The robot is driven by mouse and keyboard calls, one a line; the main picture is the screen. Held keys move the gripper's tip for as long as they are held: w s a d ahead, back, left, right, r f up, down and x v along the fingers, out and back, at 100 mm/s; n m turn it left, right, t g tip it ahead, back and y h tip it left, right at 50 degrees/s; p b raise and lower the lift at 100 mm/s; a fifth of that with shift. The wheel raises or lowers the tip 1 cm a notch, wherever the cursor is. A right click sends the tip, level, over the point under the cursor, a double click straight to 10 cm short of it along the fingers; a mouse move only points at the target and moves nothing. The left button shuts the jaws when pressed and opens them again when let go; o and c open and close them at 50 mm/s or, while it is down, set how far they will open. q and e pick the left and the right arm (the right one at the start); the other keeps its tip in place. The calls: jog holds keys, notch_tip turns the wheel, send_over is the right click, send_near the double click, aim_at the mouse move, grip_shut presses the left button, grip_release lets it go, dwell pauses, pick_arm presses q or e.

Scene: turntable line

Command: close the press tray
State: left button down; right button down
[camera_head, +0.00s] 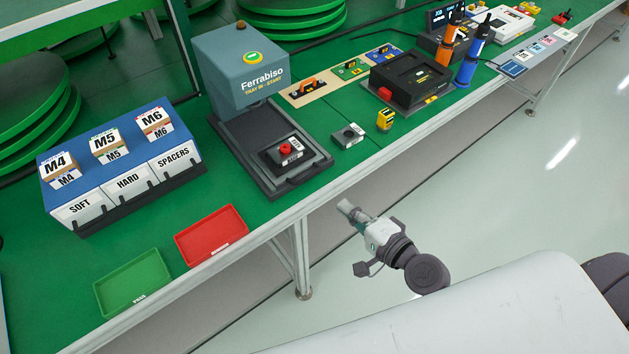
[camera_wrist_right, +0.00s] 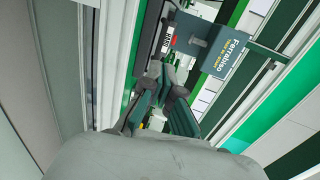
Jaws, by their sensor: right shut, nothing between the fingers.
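The grey-blue press (camera_head: 240,72), marked Ferrabiso, stands at the back of the green bench; it also shows in the right wrist view (camera_wrist_right: 220,52). Its dark tray (camera_head: 303,178) sticks out toward the bench's front edge, so it is open. A dark block with a red part and a white label (camera_head: 284,153) sits on the tray. My right gripper (camera_head: 345,207) is in front of the bench edge, right of and apart from the tray's front handle. Its fingers are shut and empty; they also show in the right wrist view (camera_wrist_right: 160,78). My left gripper is not in view.
A small grey block (camera_head: 348,136) and a yellow block (camera_head: 384,120) stand right of the tray. A red bin (camera_head: 211,234) and a green bin (camera_head: 132,282) lie front left, by the labelled box rack (camera_head: 112,165). A black fixture (camera_head: 410,82) stands further right. Floor space before the bench is free.

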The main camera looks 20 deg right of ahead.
jog(key=p, duration=0.1)
send_near(283, 146)
jog(key=s+f, duration=0.1)
jog(key=s+d+f, duration=0.1)
jog(key=s+f, duration=0.1)
jog(key=shift+s+d+f, duration=0.1)
jog(key=shift+f, duration=0.2)
jog(key=r+x, duration=0.1)
jog(key=x, duration=0.3)
jog(key=r+x, duration=0.1)
jog(key=x, duration=0.4)
jog(key=r+b+x, duration=0.1)
jog(key=x, duration=0.4)
jog(key=shift+w+f, duration=0.15)
jog(key=shift+w, duration=0.4)
jog(key=shift+r, duration=0.3)
jog(key=shift+w, duration=0.1)
jog(key=shift+r, duration=0.1)
